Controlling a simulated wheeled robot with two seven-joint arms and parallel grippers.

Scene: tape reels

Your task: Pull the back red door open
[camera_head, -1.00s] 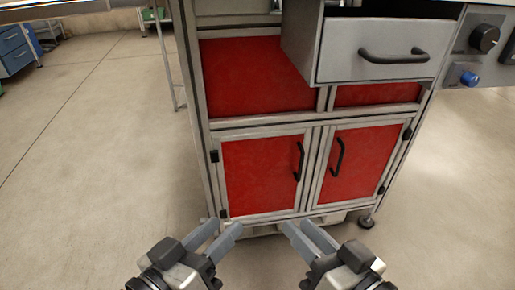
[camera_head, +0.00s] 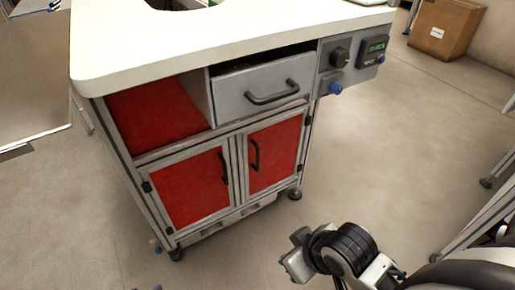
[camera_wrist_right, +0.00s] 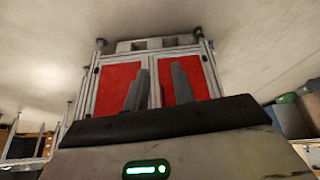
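The cabinet has two red doors side by side, both shut. The left red door (camera_head: 190,187) has a black handle (camera_head: 223,168) at its right edge. The right red door (camera_head: 278,153) has a black handle (camera_head: 255,155) at its left edge. In the right wrist view the cabinet appears upside down, with both doors behind the fingers. My right gripper (camera_head: 297,257) is low in front of the cabinet, apart from the doors. In the right wrist view its two fingers (camera_wrist_right: 160,75) stand apart with nothing between them. My left gripper is out of view.
A grey drawer (camera_head: 265,88) with a black handle sits above the doors, under a white worktop (camera_head: 230,30). A control panel (camera_head: 350,62) is at its right. Cabinet feet (camera_head: 295,193) rest on the floor. Open floor (camera_head: 400,150) lies to the right; a cardboard box (camera_head: 445,27) stands farther back.

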